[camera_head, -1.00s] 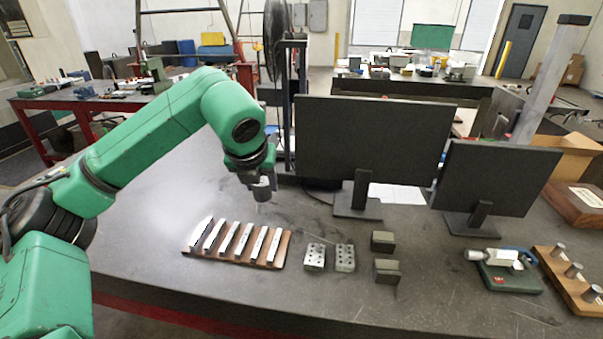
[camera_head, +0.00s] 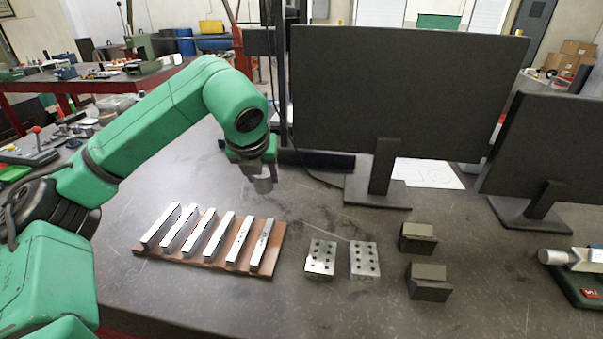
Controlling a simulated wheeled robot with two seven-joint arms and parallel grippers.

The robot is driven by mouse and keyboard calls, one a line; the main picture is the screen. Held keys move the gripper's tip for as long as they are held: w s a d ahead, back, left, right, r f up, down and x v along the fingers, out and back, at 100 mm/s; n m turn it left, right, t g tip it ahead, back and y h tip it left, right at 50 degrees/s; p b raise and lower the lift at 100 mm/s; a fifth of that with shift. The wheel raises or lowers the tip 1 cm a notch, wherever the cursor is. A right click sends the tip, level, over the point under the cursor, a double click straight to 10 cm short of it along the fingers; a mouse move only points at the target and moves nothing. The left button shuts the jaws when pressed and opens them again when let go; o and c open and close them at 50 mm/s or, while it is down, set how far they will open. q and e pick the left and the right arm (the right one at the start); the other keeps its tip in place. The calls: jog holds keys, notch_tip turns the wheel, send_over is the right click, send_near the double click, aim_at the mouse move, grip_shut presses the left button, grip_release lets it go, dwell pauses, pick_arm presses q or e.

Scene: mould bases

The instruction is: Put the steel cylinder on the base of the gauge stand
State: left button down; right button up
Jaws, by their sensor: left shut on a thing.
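My left gripper (camera_head: 262,178) points down above the dark bench, behind the row of steel bars. It is shut on a small grey piece that looks like the steel cylinder (camera_head: 263,187), held clear of the bench top; the fingers hide much of it. A dark upright post (camera_head: 284,90) with a dark foot stands behind the gripper, left of the large monitor. I cannot tell whether this is the gauge stand; nothing else in view is clearly one. My right gripper is out of view.
A wooden board (camera_head: 205,263) carries several steel bars. Two drilled steel blocks (camera_head: 321,258) and two dark blocks (camera_head: 429,283) stand right of it. A large monitor (camera_head: 400,95) stands behind; a green-based measuring device (camera_head: 580,285) is at the right edge. The front middle is bare.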

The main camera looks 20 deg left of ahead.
pick_arm(q)
jog(key=b, duration=0.3)
send_over(268, 216)
notch_tip(268, 216, down, 5)
jog(key=shift+s+f, duration=0.1)
jog(key=shift+f, duration=0.1)
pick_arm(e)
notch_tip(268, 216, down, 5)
pick_arm(q)
jog(key=shift+r, duration=0.2)
jog(key=w+a+p, duration=0.2)
jog(key=w, duration=0.3)
jog(key=w+a+p, duration=0.2)
jog(key=w+p, duration=0.1)
jog(key=w, duration=0.2)
jog(key=w+a+p, duration=0.2)
jog(key=w, duration=0.4)
jog(key=shift+a+r, duration=0.1)
jog(key=shift+a, duration=0.2)
jog(key=shift+w+a, duration=0.1)
jog(key=shift+w, duration=0.1)
notch_tip(268, 216, down, 4)
jog(key=shift+r+p, duration=0.2)
jog(key=shift+p, duration=0.65)
jog(key=shift+f, duration=0.2)
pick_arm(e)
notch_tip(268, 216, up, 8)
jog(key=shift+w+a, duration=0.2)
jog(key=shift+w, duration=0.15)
